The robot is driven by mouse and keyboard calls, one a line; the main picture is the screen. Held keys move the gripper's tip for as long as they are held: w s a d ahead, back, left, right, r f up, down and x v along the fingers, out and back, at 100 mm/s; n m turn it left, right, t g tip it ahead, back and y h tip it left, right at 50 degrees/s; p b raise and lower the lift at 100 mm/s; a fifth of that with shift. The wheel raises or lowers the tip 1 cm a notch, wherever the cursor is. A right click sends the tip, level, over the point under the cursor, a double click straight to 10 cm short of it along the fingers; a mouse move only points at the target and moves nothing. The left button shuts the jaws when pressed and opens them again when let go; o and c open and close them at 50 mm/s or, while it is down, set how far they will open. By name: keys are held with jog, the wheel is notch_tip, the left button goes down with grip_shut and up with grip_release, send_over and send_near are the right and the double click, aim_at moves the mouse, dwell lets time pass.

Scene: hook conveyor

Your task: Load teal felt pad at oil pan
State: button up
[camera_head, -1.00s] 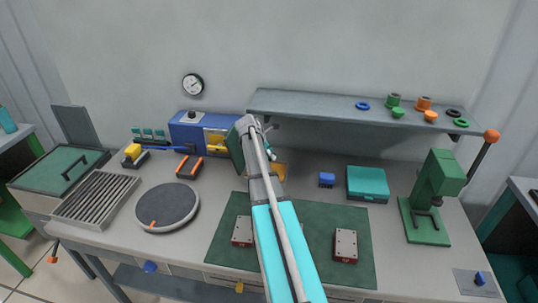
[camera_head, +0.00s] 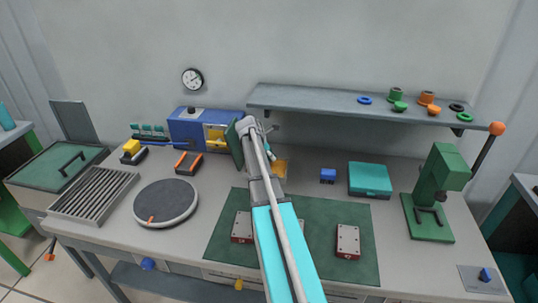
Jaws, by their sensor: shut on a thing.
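My arm reaches up the middle of the view over the bench, with its wrist bent near the blue machine. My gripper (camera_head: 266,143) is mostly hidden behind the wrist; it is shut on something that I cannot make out. A dark green flat panel (camera_head: 233,147) stands steeply just left of the wrist; I cannot tell whether it touches the gripper. No teal felt pad can be made out. A closed teal case (camera_head: 370,178) lies at the back right, apart from my arm. I cannot tell which thing is the oil pan; a yellow-orange piece (camera_head: 280,170) shows partly behind the wrist.
The blue machine (camera_head: 188,124) stands behind left. A dark round plate (camera_head: 165,202) and a slatted tray (camera_head: 92,194) lie left. Metal blocks (camera_head: 347,240) sit on the green mat (camera_head: 325,218). A shelf (camera_head: 320,99) hangs behind; a green press (camera_head: 436,185) stands right.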

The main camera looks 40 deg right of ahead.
jog(key=shift+f+b, duration=1.15)
jog(key=shift+f, duration=0.35)
jog(key=shift+s+f+b, duration=0.1)
jog(key=shift+f+b, duration=0.45)
dwell(1.8)
jog(key=shift+r, duration=0.1)
jog(key=shift+r+p, duration=3.45)
jog(key=shift+p, duration=0.1)
